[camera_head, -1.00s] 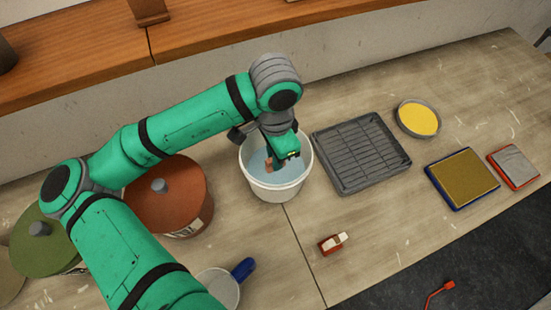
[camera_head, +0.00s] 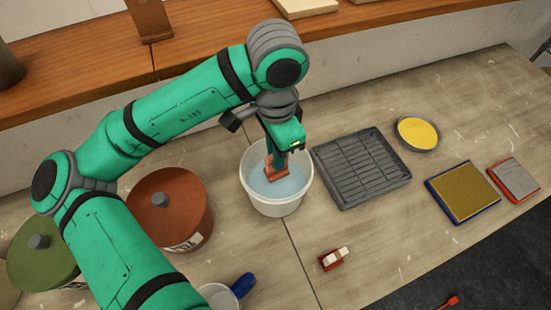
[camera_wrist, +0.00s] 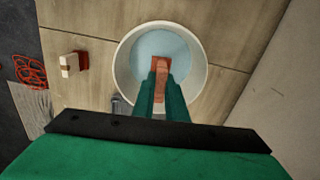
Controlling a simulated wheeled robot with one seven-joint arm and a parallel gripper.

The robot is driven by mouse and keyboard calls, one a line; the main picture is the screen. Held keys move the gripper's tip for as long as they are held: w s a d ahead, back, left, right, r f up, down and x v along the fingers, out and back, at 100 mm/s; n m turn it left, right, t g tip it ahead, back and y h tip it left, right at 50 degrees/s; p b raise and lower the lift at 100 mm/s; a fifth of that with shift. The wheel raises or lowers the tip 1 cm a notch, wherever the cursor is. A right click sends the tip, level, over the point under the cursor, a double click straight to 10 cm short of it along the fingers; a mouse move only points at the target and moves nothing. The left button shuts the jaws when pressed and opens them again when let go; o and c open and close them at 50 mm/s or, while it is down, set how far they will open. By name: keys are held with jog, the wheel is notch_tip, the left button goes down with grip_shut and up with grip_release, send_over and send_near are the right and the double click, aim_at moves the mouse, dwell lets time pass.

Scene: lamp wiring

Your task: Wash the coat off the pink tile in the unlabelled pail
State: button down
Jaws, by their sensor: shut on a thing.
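The white pail (camera_head: 247,185) stands near the table's middle and holds pale blue water (camera_head: 290,188). It has no label on the side I see. My gripper (camera_head: 274,164) points down into the pail, shut on a small reddish-brown piece, which seems to be the tile (camera_head: 275,175). The tile's lower end is at or just above the water; I cannot tell which. In the wrist view, the tile (camera_wrist: 161,64) sticks out between the fingertips over the water, inside the pail's rim (camera_wrist: 202,62). No clearly pink surface shows on it.
A grey ribbed tray (camera_head: 362,168) stands right of the pail. Beyond are a yellow dish (camera_head: 418,132), a blue-edged pad (camera_head: 463,192) and a red-edged pad (camera_head: 515,179). A red-and-white block (camera_head: 333,259) sits in front. Lidded brown (camera_head: 170,205) and green (camera_head: 42,252) pots stand left, near a blue-handled mug (camera_head: 226,293).

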jog(key=shift+r, duration=2.7)
jog(key=shift+s+d+r, duration=0.1)
jog(key=shift+s+r, duration=0.05)
jog(key=shift+r, duration=0.5)
jog(key=shift+f, duration=0.1)
